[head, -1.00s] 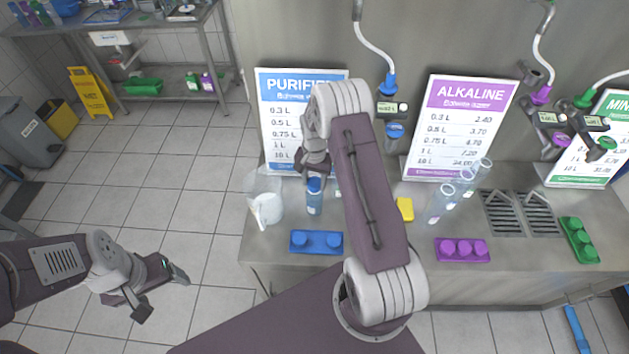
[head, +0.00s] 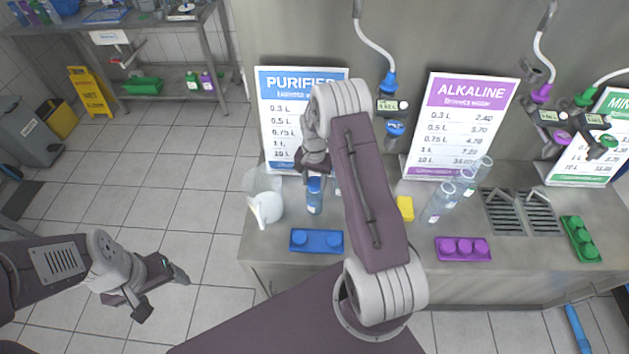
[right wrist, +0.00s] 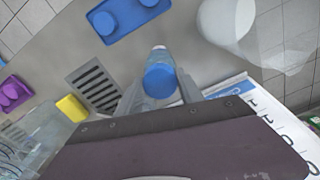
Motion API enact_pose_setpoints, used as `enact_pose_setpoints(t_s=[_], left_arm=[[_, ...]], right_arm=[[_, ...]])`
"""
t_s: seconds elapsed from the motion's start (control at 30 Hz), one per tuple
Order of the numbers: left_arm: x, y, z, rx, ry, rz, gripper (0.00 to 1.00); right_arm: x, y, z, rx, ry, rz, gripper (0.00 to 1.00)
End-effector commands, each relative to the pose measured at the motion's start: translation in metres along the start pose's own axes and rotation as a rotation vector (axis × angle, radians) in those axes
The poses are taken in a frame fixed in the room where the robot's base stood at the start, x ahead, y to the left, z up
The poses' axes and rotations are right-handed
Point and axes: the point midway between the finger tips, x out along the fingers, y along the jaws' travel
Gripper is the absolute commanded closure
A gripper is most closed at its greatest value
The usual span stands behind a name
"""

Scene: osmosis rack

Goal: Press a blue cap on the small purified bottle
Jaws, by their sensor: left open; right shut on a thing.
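A small clear bottle with a light blue tint (head: 314,203) stands upright on the steel counter, in front of the purified price board. A blue cap (head: 315,184) is at its top. In the right wrist view the cap (right wrist: 160,80) lies between my fingers, with the bottle (right wrist: 159,56) behind it; I cannot tell whether it is fully seated. My right gripper (head: 315,172) is shut on the cap, from above. My left gripper (head: 162,290) is open and empty over the floor, left of the counter.
A blue cap holder (head: 317,241) lies in front of the bottle. A clear jug (head: 264,198) stands close on its left. A yellow block (head: 405,208), clear bottles (head: 437,206) and a purple cap holder (head: 462,250) are to the right. The purified board (head: 280,110) stands behind.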

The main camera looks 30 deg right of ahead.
Motion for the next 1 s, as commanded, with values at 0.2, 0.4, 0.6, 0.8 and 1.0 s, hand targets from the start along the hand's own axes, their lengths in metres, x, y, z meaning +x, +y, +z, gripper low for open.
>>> enact_pose_setpoints(t_s=[0.2, 0.4, 0.6, 0.8, 1.0], left_arm=[[0.0004, 0.0, 0.0001, 0.0, 0.0, 0.0, 0.23], [-0.0002, 0.0, 0.0, 0.0, 0.0, 0.0, 0.23], [-0.0012, 0.0, -0.0001, 0.0, 0.0, 0.0, 0.23], [-0.001, 0.0, -0.0001, 0.0, 0.0, 0.0, 0.23], [-0.0012, 0.0, -0.0001, 0.0, 0.0, 0.0, 0.23]], right_arm=[[0.0021, 0.0008, 0.0015, 0.0, -0.004, 0.002, 0.95], [0.0018, 0.001, 0.0019, 0.0, -0.005, 0.003, 0.95], [0.0005, 0.0012, 0.0022, 0.0, -0.006, 0.004, 0.95], [0.0005, 0.0012, 0.0021, 0.0, -0.006, 0.004, 0.43], [-0.0002, 0.0008, 0.0015, 0.0, -0.004, 0.002, 0.31]])
